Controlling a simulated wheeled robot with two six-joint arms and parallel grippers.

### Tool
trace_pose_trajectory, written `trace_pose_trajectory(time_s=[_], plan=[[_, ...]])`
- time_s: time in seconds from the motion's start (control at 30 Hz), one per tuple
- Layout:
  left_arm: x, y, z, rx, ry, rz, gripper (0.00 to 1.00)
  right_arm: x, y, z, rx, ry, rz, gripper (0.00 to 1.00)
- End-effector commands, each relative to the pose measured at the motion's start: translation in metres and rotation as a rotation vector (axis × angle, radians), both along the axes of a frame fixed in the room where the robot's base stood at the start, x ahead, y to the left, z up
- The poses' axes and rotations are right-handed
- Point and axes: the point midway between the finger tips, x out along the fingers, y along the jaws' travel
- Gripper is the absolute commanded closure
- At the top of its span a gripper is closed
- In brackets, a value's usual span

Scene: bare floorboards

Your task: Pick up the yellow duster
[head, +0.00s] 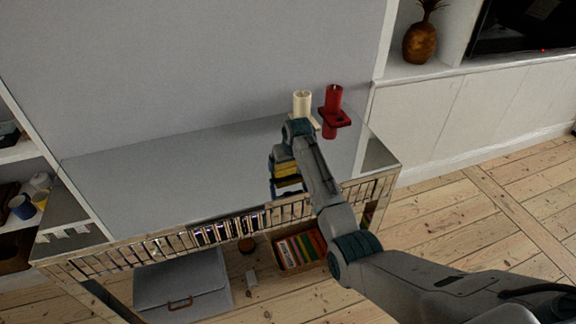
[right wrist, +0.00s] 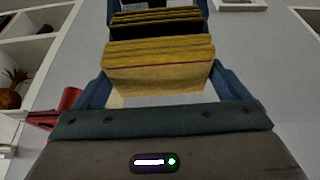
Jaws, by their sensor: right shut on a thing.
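The yellow duster (right wrist: 158,72) fills the space between the blue fingers of my right gripper (right wrist: 158,14) in the right wrist view. It looks like layered yellow folds with a dark band between them. In the head view, the yellow duster (head: 286,170) shows as a small yellow and dark block in my right gripper (head: 287,186), over the front part of the grey shelf top. The gripper is shut on it. I cannot tell whether the duster touches the surface below. My left gripper is not in view.
A cream candle (head: 302,101) and a red candle (head: 334,97) in a red holder stand just behind the gripper. The grey shelf top (head: 170,180) is mostly clear to the left. Below are a grey case (head: 180,285) and a book box (head: 300,248).

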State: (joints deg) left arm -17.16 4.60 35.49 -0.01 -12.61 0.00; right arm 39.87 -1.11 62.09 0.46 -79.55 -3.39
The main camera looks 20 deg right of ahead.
Motion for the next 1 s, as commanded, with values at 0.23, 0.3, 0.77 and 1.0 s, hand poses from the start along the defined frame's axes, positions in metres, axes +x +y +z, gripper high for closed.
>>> trace_pose_trajectory(time_s=[0.23,0.3,0.77,1.0], plan=[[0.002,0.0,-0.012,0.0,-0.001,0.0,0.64,-0.018,0.005,0.024,0.0,-0.002,0.0,0.27],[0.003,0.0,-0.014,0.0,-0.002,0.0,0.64,-0.033,0.008,0.025,0.001,-0.002,0.0,0.27],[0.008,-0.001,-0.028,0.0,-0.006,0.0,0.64,-0.13,0.03,0.036,0.002,-0.003,0.001,0.27],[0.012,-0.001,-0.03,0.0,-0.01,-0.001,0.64,-0.153,0.035,0.039,0.001,-0.001,0.0,0.27]])
